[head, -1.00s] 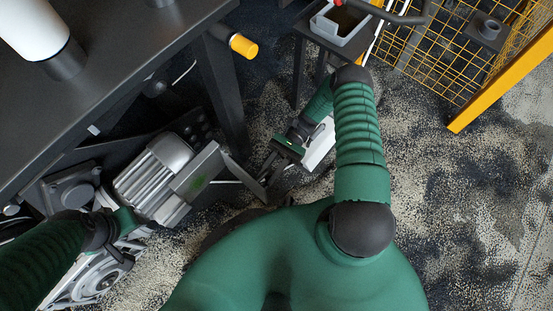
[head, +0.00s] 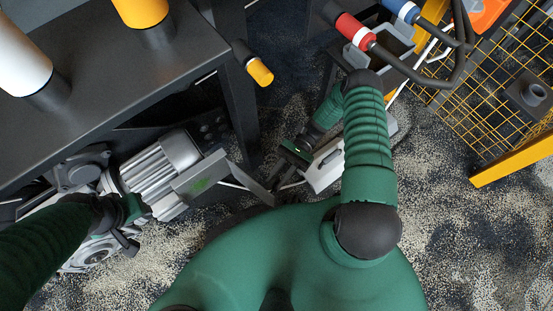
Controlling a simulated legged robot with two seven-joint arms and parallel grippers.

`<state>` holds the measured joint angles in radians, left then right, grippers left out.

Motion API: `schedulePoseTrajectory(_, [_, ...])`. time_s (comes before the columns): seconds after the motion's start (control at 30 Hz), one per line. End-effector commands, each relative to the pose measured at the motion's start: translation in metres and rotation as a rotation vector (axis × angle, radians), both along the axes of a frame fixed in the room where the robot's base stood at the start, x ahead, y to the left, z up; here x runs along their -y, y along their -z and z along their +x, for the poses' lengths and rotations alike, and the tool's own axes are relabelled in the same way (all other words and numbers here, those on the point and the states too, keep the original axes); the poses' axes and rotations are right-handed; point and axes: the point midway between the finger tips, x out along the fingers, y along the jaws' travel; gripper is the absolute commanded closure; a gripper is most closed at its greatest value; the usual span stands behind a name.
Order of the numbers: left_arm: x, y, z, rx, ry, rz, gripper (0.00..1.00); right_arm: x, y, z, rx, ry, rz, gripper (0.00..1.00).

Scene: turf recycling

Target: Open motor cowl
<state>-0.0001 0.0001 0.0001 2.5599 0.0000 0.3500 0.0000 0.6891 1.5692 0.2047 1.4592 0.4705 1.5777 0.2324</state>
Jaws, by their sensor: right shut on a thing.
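The motor (head: 160,160), a finned silver body, lies at the left below the dark table.
The dark table (head: 120,85) with white and yellow cylinders fills the upper left. A yellow-capped post (head: 260,72) juts from its edge. A white box (head: 325,170) is beside my right forearm. Red (head: 355,30) and blue handles, cables and a yellow mesh frame (head: 480,90) are at upper right.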

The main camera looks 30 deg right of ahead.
Motion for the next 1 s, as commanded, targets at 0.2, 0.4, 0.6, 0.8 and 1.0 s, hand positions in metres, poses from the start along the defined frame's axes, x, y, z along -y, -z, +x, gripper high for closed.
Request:
schedulePoseTrajectory(0.2, [0.0,0.0,0.0,0.0,0.0,0.0,0.64,-0.001,0.001,0.002,0.004,0.004,-0.003,0.7])
schedulePoseTrajectory(0.4, [0.0,0.0,0.0,0.0,0.0,0.0,0.64,0.0,0.001,0.001,0.002,0.001,-0.001,0.56])
schedulePoseTrajectory(0.6, [0.0,0.0,0.0,0.0,0.0,0.0,0.64,0.001,0.001,0.0,0.0,0.0,-0.001,0.56])
schedulePoseTrajectory(0.8, [0.0,-0.008,0.0,0.0,0.0,0.0,0.64,0.026,-0.001,0.011,0.002,0.003,-0.003,0.56])
schedulePoseTrajectory(1.0, [0.0,-0.01,0.0,0.0,0.0,0.0,0.64,0.073,0.004,0.032,0.004,0.002,-0.004,0.56])
